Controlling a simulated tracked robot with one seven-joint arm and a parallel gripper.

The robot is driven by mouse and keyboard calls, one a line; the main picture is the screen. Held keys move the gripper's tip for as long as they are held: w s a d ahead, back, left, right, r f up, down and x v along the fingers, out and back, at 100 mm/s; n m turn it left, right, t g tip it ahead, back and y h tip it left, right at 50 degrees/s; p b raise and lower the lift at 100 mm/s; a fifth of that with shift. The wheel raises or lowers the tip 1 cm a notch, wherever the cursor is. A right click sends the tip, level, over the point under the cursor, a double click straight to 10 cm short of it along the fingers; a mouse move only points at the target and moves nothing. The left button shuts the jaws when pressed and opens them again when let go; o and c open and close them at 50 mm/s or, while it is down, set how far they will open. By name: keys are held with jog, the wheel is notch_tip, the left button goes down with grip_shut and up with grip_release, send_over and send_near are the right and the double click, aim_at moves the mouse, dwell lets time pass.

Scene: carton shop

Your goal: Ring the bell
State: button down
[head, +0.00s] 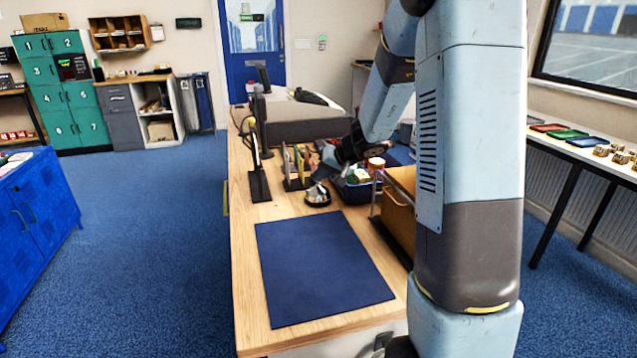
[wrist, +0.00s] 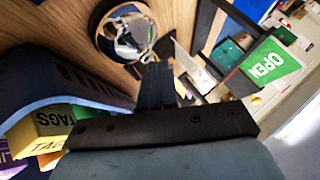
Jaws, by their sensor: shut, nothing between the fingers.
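The bell (head: 317,196) has a shiny silver dome on a dark round base. It stands on the wooden counter (head: 240,240) just behind the dark blue mat. It also shows in the wrist view (wrist: 124,28) near the top, as a shiny round dome with a dark rim. My gripper (head: 322,176) is shut and empty, close above the bell in the head view. In the wrist view its fingertips (wrist: 158,68) point toward the bell's lower right edge. I cannot tell whether they touch it.
A blue bin (head: 357,193) with small boxes stands right of the bell; yellow TAGS boxes (wrist: 42,130) show in the wrist view. A file rack (head: 297,170) and a dark upright stand (head: 259,184) are to the left. The dark blue mat (head: 322,265) is clear.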

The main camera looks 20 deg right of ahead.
jog(key=shift+r, duration=0.9)
jog(key=shift+r, duration=2.45)
jog(key=s+a+r+n+g, duration=0.15)
jog(key=s+r, duration=0.25)
jog(key=s, duration=0.5)
jog(key=s+a+r+n, duration=0.1)
jog(key=s+a+r, duration=0.25)
jog(key=s, duration=0.45)
jog(key=s+d+r+h, duration=0.1)
jog(key=s+d+h, duration=0.1)
jog(key=s, duration=0.7)
jog(key=s+d+h, duration=0.2)
jog(key=s+h, duration=0.1)
jog(key=s, duration=0.7)
jog(key=shift+s+d+r+m, duration=0.15)
jog(key=shift+d+r+m, duration=0.1)
jog(key=shift+r+m, duration=0.1)
